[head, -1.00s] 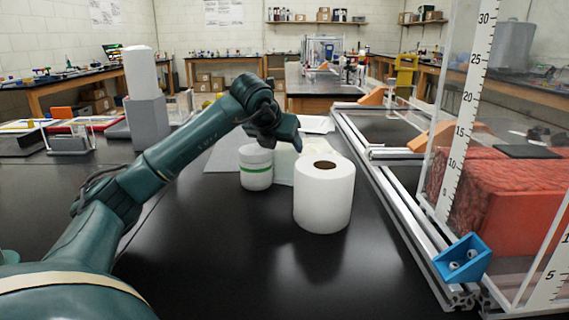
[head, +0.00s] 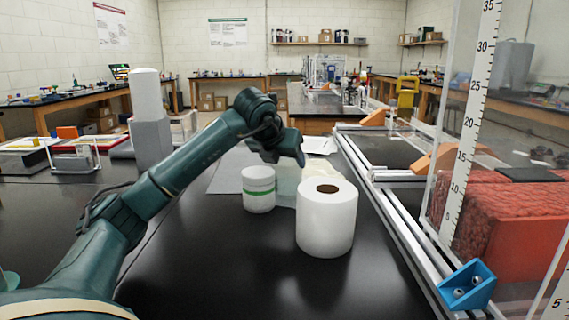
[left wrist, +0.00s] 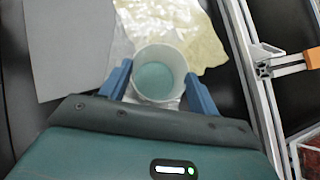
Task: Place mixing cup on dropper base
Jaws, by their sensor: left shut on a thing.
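A white cup (left wrist: 160,72) with a teal inside, which looks like the mixing cup, sits upright between the two blue fingers of my left gripper (left wrist: 160,84) in the left wrist view. The gripper is shut on it. In the head view my left gripper (head: 290,158) points down behind the paper roll, and a pale translucent shape (head: 287,186) below it is partly hidden by the roll and a white jar. Whether the cup touches the table I cannot tell. I cannot make out the dropper base for certain. My right gripper is not in view.
A paper towel roll (head: 326,222) and a white jar with a green band (head: 258,189) stand close by. A clear bag with yellowish contents (left wrist: 180,35) lies beside a grey sheet (left wrist: 62,45). An aluminium frame (head: 395,225) runs along the right.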

